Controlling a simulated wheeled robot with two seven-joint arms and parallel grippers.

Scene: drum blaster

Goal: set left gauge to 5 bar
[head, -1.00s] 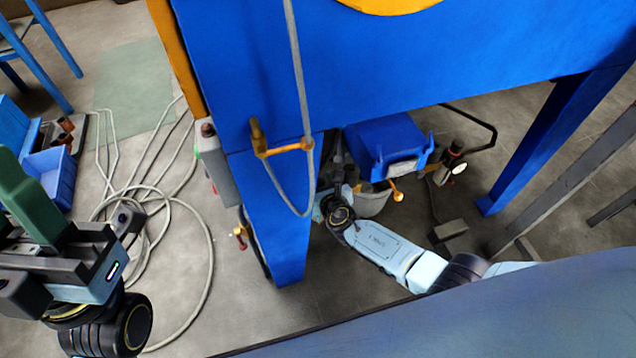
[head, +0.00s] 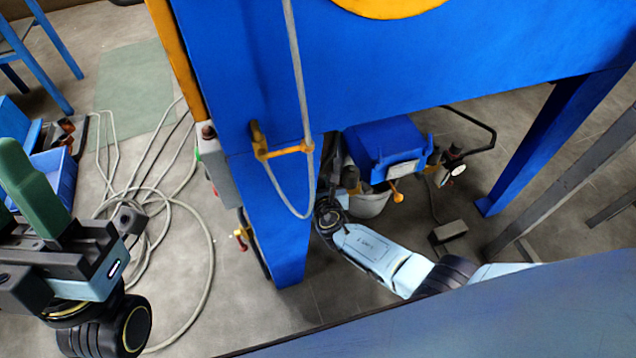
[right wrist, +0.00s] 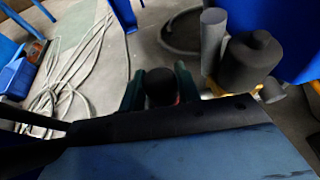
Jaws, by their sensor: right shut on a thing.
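A small gauge with a white dial (head: 458,169) shows right of the blue box under the machine in the head view. Its reading is too small to tell, and I cannot tell whether it is the left gauge. In the right wrist view, my right gripper (right wrist: 160,88) has its green fingers on both sides of a black round knob (right wrist: 160,80) and is shut on it. In the head view my right arm reaches under the machine, and its fingertips are not clear there. My left gripper (head: 30,190) is at the left edge, away from the machine; its finger gap is not clear.
The blue machine (head: 220,60) and its leg (head: 283,250) stand close to my right arm. A hose (head: 302,80) hangs in front. A dark grey cylinder (right wrist: 248,62) stands right of the knob. Loose cable (head: 210,250) lies on the floor at left.

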